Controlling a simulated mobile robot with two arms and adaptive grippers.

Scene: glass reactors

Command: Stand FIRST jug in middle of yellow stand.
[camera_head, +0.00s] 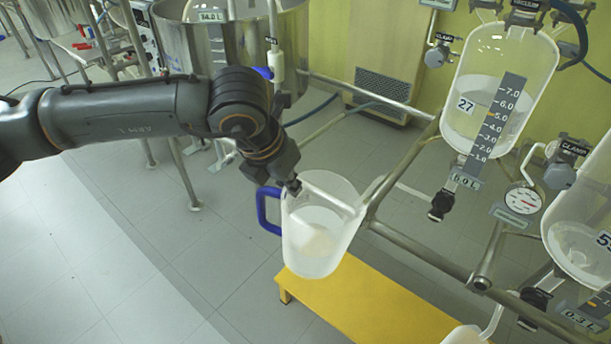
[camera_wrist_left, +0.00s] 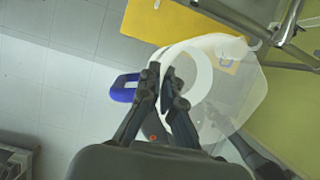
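A clear jug (camera_head: 318,240) with a blue handle (camera_head: 267,211) hangs upright from my left gripper (camera_head: 293,187) in the head view. Some pale content or its pale base shows low inside it. In the left wrist view the fingers of my left gripper (camera_wrist_left: 161,72) are close together on the wall of the jug (camera_wrist_left: 225,85) near the rim, beside the handle (camera_wrist_left: 124,88). The yellow stand (camera_head: 375,305) is below and to the right of the jug in the head view; its top (camera_wrist_left: 165,20) looks largely bare.
Metal frame pipes (camera_head: 430,264) run close to the right of the jug and above the stand. Glass reactors (camera_head: 500,85) hang on the right. A steel vessel (camera_head: 195,45) stands at the back left. Grey floor at left is clear.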

